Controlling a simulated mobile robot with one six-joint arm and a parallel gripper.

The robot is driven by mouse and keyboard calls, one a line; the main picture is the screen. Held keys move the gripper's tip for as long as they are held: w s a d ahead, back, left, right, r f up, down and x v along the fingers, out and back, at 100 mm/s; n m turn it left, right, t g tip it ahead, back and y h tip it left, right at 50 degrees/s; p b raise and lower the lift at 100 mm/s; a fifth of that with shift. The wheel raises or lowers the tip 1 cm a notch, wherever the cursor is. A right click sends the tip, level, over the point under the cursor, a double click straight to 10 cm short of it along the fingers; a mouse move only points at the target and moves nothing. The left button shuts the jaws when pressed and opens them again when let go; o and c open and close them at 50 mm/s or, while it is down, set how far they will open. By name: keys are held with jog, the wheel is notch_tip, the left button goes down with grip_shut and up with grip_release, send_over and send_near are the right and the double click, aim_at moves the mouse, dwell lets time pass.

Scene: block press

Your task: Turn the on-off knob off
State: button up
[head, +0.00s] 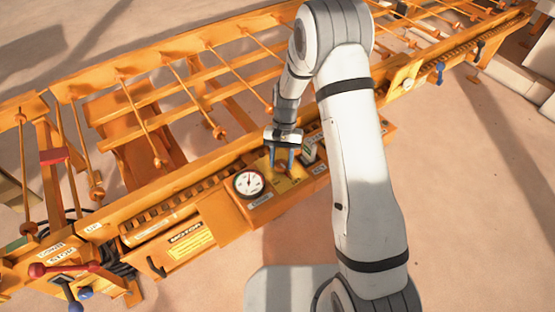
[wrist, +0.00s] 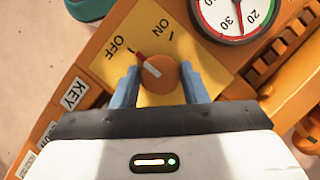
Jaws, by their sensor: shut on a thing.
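The round orange on-off knob (wrist: 158,80) sits on a yellow plate (wrist: 112,65) marked OFF and ON. In the head view my gripper (head: 281,160) points down at the orange control panel (head: 222,215), and the knob is mostly hidden between the fingers.
A round white dial gauge (head: 249,183) sits just left of the gripper; it shows at the upper right in the wrist view (wrist: 235,14). A KEY label (wrist: 75,95) is at the left. Orange rails and rods (head: 170,95) stand behind the panel. Sandy floor in front is open.

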jog(key=shift+s+f, duration=0.15)
jog(key=shift+s, duration=0.1)
jog(key=o, duration=1)
jog(key=shift+w, duration=0.15)
jog(key=shift+c, duration=0.2)
jog(key=shift+w+r, duration=0.1)
jog(key=shift+r, duration=0.1)
jog(key=v, duration=0.7)
jog(key=shift+r, duration=0.25)
jog(key=shift+w, duration=0.1)
